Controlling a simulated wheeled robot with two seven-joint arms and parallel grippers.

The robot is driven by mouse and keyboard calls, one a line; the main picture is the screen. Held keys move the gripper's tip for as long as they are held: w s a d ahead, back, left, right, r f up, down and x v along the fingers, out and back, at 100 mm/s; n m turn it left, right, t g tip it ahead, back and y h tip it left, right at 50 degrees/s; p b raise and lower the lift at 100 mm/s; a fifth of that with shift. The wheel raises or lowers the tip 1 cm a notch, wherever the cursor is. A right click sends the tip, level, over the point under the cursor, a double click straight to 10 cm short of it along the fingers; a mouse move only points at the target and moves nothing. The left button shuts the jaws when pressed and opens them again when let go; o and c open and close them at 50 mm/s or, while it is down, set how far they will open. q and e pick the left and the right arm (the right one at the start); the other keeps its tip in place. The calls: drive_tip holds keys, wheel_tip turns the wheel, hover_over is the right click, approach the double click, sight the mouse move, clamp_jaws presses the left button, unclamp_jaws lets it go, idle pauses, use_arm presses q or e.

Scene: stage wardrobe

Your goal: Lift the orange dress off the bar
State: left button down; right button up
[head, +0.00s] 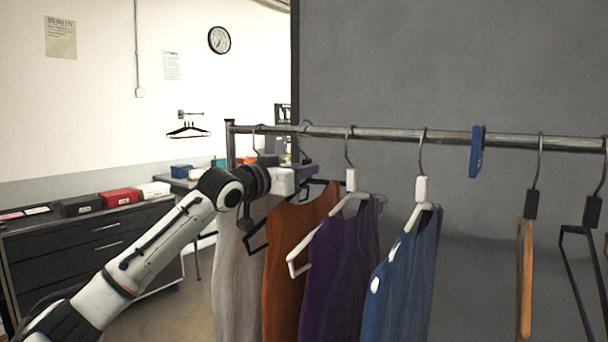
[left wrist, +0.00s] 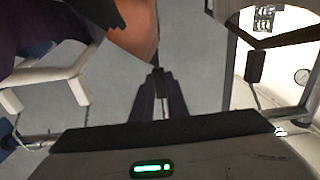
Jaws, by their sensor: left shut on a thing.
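The orange dress (head: 286,250) hangs between a pale grey garment and a purple one, its dark hanger partly hidden by my arm and the purple garment's white hanger. Its hook appears to be still at the metal bar (head: 385,134). My left gripper (head: 303,172) is just below the bar at the top of this hanger. In the left wrist view the fingers (left wrist: 160,98) are together around a thin dark part of the hanger, with the orange dress (left wrist: 137,32) beyond them. The exact grip is partly hidden. My right gripper is not in view.
The pale grey garment (head: 237,270) is close on the left. The purple garment (head: 340,265) and blue garment (head: 402,275) are on the right. A blue clip-like piece (head: 477,150) and empty hangers are farther right. A dark cabinet (head: 95,245) stands behind my arm.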

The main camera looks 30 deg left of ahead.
use_arm(q)
drive_tip(key=shift+r, duration=1.35)
drive_tip(key=shift+s+f, duration=0.15)
drive_tip(key=shift+s, duration=0.2)
drive_tip(key=shift+s+a+b, duration=0.15)
drive_tip(key=shift+s+b, duration=0.85)
drive_tip(key=shift+s, duration=0.85)
drive_tip(key=shift+s+a+b, duration=0.15)
drive_tip(key=shift+s+b, duration=0.8)
drive_tip(key=shift+s, duration=0.85)
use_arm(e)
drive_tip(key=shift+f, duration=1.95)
use_arm(q)
drive_tip(key=shift+s+b, duration=0.3)
drive_tip(key=shift+s, duration=0.2)
drive_tip(key=s+a+b, duration=0.3)
drive_tip(key=s+b, duration=1.3)
drive_tip(key=s, duration=2.3)
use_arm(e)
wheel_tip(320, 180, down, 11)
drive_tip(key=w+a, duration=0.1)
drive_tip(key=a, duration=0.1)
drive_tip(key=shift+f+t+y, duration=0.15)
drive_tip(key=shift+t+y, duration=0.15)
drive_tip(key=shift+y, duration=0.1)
